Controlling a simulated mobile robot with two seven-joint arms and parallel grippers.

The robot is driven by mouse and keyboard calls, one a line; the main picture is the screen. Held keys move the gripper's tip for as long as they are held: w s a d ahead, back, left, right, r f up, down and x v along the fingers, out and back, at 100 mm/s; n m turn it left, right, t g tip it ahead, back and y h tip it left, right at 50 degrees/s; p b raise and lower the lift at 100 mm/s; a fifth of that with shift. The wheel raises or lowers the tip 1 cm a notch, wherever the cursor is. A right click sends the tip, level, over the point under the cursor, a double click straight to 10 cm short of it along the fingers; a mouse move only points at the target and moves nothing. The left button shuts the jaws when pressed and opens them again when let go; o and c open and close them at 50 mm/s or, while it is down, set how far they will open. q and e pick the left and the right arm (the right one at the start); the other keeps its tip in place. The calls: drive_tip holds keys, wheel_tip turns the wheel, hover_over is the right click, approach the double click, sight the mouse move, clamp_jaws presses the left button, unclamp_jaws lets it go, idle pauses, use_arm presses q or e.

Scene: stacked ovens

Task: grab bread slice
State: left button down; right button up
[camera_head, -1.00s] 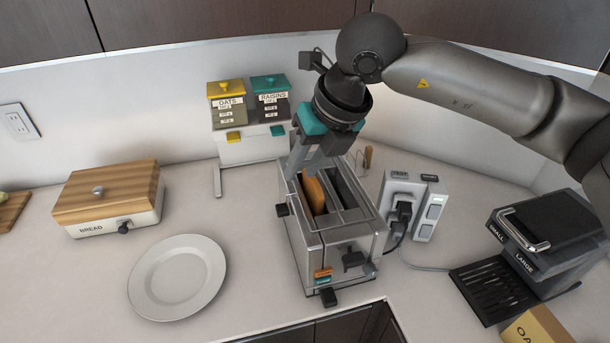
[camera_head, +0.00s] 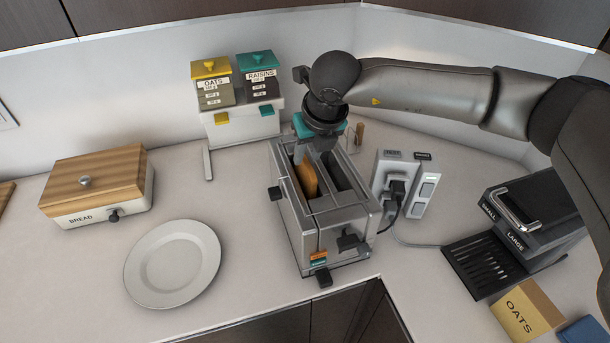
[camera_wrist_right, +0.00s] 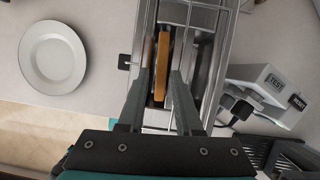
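A brown bread slice (camera_head: 308,180) stands on edge in the left slot of the metal toaster (camera_head: 343,226), its upper part showing. My right gripper (camera_head: 313,152) points down over the far part of the toaster, at the far end of the slice. In the right wrist view, its two fingers (camera_wrist_right: 162,74) are apart, one on each side of the slice (camera_wrist_right: 162,50). A narrow gap shows beside the left finger; the right finger is very close, and I cannot tell whether it touches. The lower slice is hidden in the slot. My left gripper is not in view.
A white plate (camera_head: 174,264) lies left of the toaster, with a wooden-lidded bread box (camera_head: 97,187) behind it. Oats and raisins dispensers (camera_head: 240,122) stand behind. A power outlet block (camera_head: 405,185) and a black machine (camera_head: 530,222) stand to the right.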

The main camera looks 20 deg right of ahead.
sight(306, 161)
drive_tip(key=shift+p+x, duration=0.5)
drive_tip(key=shift+x, duration=1.85)
drive_tip(key=shift+d, duration=0.15)
drive_tip(key=shift+c, duration=0.3)
clamp_jaws()
